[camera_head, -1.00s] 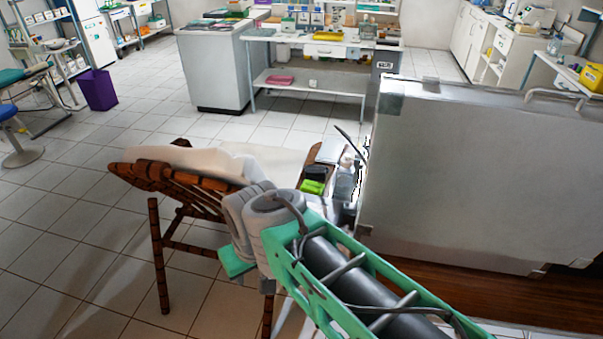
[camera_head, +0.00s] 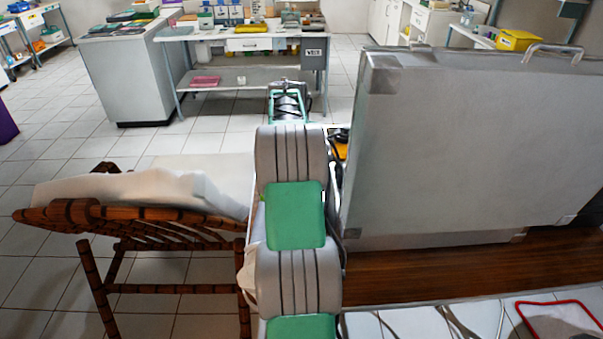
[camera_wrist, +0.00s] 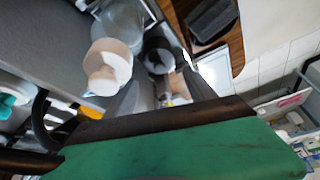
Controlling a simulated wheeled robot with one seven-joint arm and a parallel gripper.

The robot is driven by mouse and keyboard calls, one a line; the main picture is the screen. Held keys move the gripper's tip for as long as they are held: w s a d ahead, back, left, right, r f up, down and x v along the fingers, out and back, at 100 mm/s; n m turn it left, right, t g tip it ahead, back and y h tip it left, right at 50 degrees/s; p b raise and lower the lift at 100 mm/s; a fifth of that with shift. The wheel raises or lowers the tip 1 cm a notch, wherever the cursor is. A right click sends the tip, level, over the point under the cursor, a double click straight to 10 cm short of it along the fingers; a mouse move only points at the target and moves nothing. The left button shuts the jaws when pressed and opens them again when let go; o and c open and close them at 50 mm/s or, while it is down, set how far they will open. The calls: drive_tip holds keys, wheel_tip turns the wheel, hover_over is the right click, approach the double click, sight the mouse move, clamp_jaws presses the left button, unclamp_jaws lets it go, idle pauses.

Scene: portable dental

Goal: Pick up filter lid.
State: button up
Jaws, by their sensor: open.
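My gripper (camera_wrist: 162,85) shows in the wrist view as two dark grey fingers, spread apart with nothing clearly held between them. A cream, round, stepped cap-like piece (camera_wrist: 108,66) lies just left of the fingers, beside a clear container (camera_wrist: 121,22). A dark round piece (camera_wrist: 157,55) lies beyond the fingertips, near the gap between them. I cannot tell for certain which of these is the filter lid. In the head view my arm stretches forward and hides the spot where it works, so the gripper cannot be made out there.
A large grey metal case (camera_head: 470,150) stands upright just right of my arm. A wooden chair (camera_head: 100,215) with a white cloth (camera_head: 140,190) stands to the left. A dark tray (camera_wrist: 213,18) on brown wood shows in the wrist view. A white table (camera_head: 240,32) stands behind.

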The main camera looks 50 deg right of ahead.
drive_tip(key=x, duration=1.1)
drive_tip(key=shift+p, duration=0.3)
drive_tip(key=shift+c, duration=0.2)
drive_tip(key=c, duration=0.9)
